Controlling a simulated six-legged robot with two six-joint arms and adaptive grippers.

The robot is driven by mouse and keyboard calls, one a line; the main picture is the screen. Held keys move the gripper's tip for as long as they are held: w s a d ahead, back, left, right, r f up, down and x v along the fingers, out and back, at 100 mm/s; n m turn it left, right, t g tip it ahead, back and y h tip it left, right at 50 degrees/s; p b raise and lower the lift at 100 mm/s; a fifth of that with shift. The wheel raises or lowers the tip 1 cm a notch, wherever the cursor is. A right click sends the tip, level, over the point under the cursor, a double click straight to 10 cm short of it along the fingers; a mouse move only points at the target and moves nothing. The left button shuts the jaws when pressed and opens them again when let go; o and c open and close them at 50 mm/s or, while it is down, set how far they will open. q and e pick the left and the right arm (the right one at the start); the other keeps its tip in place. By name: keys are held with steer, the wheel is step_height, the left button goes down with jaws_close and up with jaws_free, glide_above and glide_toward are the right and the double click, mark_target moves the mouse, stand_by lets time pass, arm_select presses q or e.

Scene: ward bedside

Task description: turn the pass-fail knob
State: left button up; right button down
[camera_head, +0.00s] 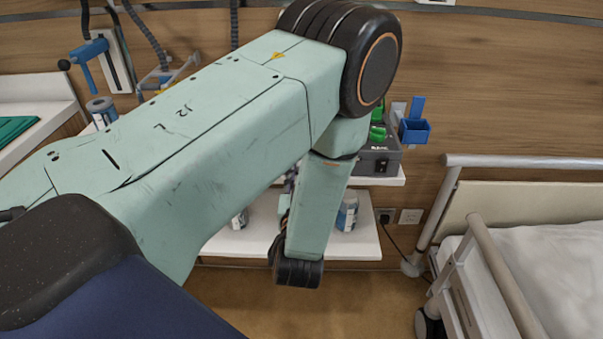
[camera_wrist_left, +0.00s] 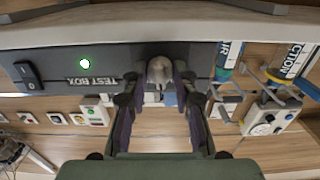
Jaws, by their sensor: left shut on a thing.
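The wrist picture is upside down. In the left wrist view a dark box (camera_wrist_left: 130,60) lettered "TEST BOX" runs across the top. A pale grey knob (camera_wrist_left: 159,68) sticks out from its face. My left gripper (camera_wrist_left: 160,79) is shut on the knob, one finger on each side. A lit green lamp (camera_wrist_left: 84,63) and a black rocker switch (camera_wrist_left: 26,74) are on the same face. The knob's pointer and markings cannot be made out. In the head view my left arm hides the left gripper and the knob. My right gripper is not in view.
In the head view, a grey case with green parts (camera_head: 376,160) stands on a wall shelf, near a blue holder (camera_head: 415,130). A lower white shelf (camera_head: 350,245) holds canisters. A bed (camera_head: 560,240) with rails fills the right. Bare floor shows below the shelf.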

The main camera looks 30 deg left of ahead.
arm_select(q)
steer(key=shift+r, duration=0.1)
jaws_close()
steer(key=shift+n, duration=0.3)
steer(key=shift+n+p, duration=1.45)
steer(key=shift+n, duration=2.75)
steer(key=o, duration=0.9)
jaws_free()
steer(key=shift+s, duration=0.15)
